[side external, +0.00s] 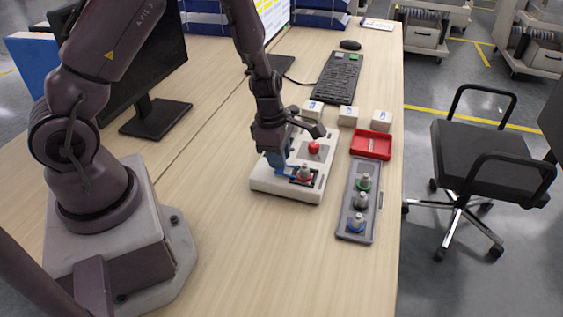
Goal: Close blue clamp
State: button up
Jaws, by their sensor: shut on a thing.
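The blue clamp (289,172) is on the near part of a white fixture board (266,184). Its blue arm reaches toward a small grey-topped piece with red at its base (305,173). My gripper (278,159) is over the left side of the board, pointing down, shut on the blue clamp. The fingers and wrist hide part of the clamp, so its exact angle is hard to tell. A red knob (314,147) stands on the far part of the board.
A grey tray (350,222) with green, grey and blue-based pieces lies right of the board. Behind it are a red tray (371,145) and white cubes (348,116). A keyboard (333,77) and monitor (150,70) are further back. The front table area is clear.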

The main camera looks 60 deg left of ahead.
jog(key=shift+w+d, duration=1.05)
jog(key=o, duration=0.7)
jog(key=shift+s+a+r, duration=0.25)
jog(key=shift+r, duration=0.9)
jog(key=shift+s+a+r, duration=0.2)
jog(key=shift+a+r, duration=0.05)
jog(key=shift+r, duration=0.95)
jog(key=shift+s+a+r, duration=0.25)
jog(key=shift+r, duration=0.9)
